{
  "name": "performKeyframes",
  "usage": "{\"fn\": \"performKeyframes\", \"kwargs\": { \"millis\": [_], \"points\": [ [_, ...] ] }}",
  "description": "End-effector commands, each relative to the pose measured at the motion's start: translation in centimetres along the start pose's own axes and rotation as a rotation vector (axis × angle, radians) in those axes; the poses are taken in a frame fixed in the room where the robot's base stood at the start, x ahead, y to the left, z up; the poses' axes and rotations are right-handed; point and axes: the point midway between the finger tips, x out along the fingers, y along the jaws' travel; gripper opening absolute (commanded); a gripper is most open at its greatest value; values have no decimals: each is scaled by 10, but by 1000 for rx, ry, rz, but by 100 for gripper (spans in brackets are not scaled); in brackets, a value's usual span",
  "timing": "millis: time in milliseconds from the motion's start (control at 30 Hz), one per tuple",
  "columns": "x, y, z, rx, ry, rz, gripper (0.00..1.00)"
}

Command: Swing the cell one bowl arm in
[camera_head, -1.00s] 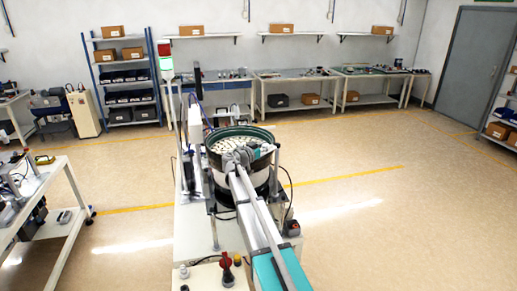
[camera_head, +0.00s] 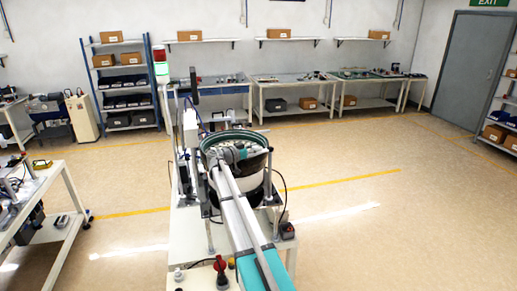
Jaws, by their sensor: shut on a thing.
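The cell one feeder bowl (camera_head: 262,137) is a round bowl with a dark green rim and pale parts inside, standing on the white cell table (camera_head: 190,232). My arm reaches up from the bottom of the head view to the bowl. My gripper (camera_head: 236,152) is at the near side of the bowl, over its opening, and is shut on the bowl arm. The bowl arm itself is small and mostly hidden by my wrist, so its angle cannot be made out.
A signal tower (camera_head: 161,67) and upright posts stand left of the bowl. A red knob (camera_head: 220,268) is at the table's near edge. Another bench (camera_head: 62,180) stands at the left. The floor at the right is clear.

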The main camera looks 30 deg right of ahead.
Motion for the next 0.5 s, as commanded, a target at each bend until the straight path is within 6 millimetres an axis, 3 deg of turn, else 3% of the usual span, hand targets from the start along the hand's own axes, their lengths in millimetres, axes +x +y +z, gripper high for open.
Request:
{"fn": "performKeyframes", "kwargs": {
  "millis": [167,200,367,500],
  "points": [
    [0,2,2,1,-5,3,0],
    [1,2,2,1,-5,4,48],
    [3,3,1,0,-4,6,76],
    [5,4,1,0,-4,7,76]
  ]
}}
